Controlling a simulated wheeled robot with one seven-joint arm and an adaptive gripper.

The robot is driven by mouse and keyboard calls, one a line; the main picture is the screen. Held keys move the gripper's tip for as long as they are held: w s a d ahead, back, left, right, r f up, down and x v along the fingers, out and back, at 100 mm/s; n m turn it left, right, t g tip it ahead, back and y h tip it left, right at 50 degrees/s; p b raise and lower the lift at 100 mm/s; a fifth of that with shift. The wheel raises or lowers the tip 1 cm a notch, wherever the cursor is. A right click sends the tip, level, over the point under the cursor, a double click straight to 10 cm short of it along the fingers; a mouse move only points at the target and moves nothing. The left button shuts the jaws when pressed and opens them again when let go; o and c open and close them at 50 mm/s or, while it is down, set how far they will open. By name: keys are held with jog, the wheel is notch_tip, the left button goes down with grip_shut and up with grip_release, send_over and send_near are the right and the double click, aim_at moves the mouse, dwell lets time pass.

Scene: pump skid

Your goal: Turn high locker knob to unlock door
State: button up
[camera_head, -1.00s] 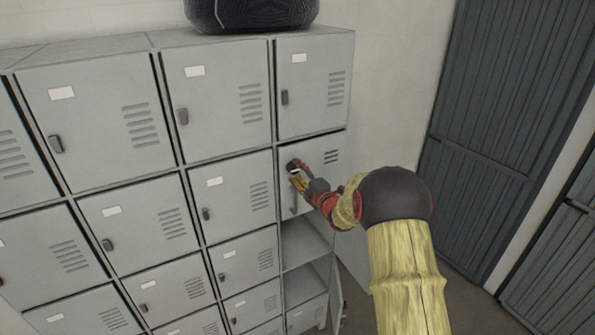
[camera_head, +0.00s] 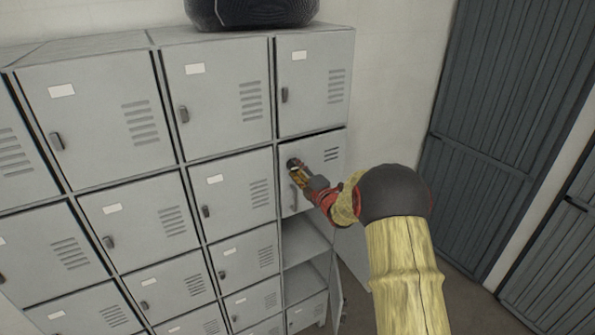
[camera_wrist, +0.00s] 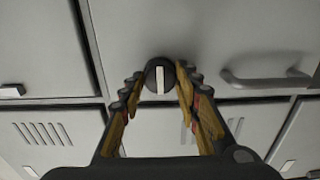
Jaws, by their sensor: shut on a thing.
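The locker door (camera_head: 318,158) is a grey panel in the right column, second row from the top. It looks closed. Its dark round knob (camera_head: 292,163) is near the upper left of the door. In the wrist view the knob (camera_wrist: 160,76) shows a pale upright bar across its face. A bar handle (camera_wrist: 268,80) is to the right of the knob in the wrist view, apart from the fingers.
Below the door is an open compartment (camera_head: 303,241), with an open door (camera_head: 337,300) lower down. Closed grey lockers fill the left. A dark rounded object (camera_head: 250,12) sits on top. Dark doors (camera_head: 500,110) stand at the right, with floor between.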

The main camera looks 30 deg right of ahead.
jog(key=shift+c, duration=0.8)
jog(key=shift+f+b, duration=0.15)
jog(key=shift+b, duration=0.3)
jog(key=m+b, duration=0.3)
jog(key=b, duration=0.1)
jog(key=shift+f+m+b, duration=0.2)
jog(key=shift+m+b, duration=0.2)
jog(key=m+b, duration=0.2)
jog(key=m, duration=0.1)
jog(key=shift+r+m+b, duration=0.1)
jog(key=shift+m+b, duration=0.2)
jog(key=shift+b, duration=0.1)
jog(key=m+b, duration=0.1)
jog(key=m, duration=0.4)
jog(key=shift+r, duration=0.1)
jog(key=shift+m, duration=2.8)
jog(key=o, duration=1.2)
jog(key=shift+r, duration=0.1)
